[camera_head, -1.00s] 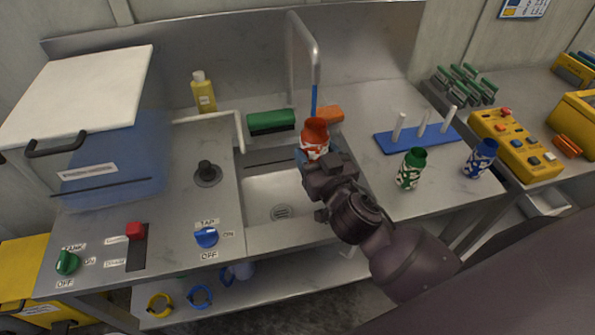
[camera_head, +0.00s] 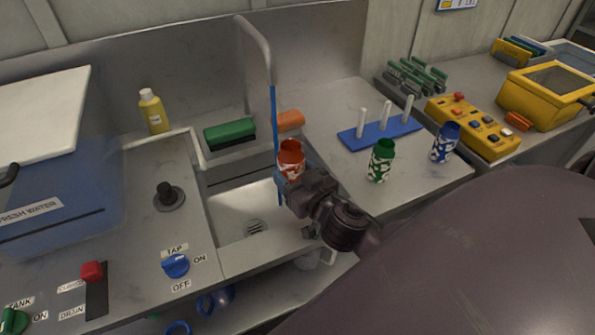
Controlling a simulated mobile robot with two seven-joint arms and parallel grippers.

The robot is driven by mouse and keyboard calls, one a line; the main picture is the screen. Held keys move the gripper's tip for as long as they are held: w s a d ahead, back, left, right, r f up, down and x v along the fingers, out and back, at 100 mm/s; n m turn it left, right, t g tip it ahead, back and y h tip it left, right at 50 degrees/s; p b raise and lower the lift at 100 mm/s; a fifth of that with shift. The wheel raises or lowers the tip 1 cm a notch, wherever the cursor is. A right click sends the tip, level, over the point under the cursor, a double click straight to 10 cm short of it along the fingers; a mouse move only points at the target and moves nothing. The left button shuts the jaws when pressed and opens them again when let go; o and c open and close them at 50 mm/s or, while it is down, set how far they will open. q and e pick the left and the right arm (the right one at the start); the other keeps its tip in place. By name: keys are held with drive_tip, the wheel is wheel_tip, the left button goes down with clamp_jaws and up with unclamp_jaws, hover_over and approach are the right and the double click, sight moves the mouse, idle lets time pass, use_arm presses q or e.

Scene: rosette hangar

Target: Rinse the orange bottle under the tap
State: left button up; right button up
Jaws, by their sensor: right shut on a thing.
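The orange bottle (camera_head: 291,160), with a white pattern and an open top, is held upright over the sink (camera_head: 232,207). My right gripper (camera_head: 290,186) is shut on its lower part, which the gripper partly hides. The tap (camera_head: 262,50) arches above from the back of the sink. A thin blue stream of water (camera_head: 274,120) runs from its spout down along the bottle's left edge and on below it toward the basin. Whether it touches the bottle is hard to tell. The blue tap knob (camera_head: 176,265) is on the counter front between ON and OFF labels. My left gripper is not in view.
A green bottle (camera_head: 381,161) and a blue bottle (camera_head: 445,143) stand on the right counter near a blue peg rack (camera_head: 378,134). A green sponge block (camera_head: 230,133) and an orange block (camera_head: 290,120) lie behind the sink. A yellow bottle (camera_head: 153,112) stands back left.

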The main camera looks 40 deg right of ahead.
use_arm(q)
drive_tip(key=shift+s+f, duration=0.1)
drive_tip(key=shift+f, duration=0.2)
use_arm(e)
drive_tip(key=w+d, duration=0.4)
drive_tip(key=w, duration=0.7)
drive_tip(key=shift+w, duration=0.2)
drive_tip(key=shift+o, duration=1.4)
drive_tip(key=shift+c, duration=1.2)
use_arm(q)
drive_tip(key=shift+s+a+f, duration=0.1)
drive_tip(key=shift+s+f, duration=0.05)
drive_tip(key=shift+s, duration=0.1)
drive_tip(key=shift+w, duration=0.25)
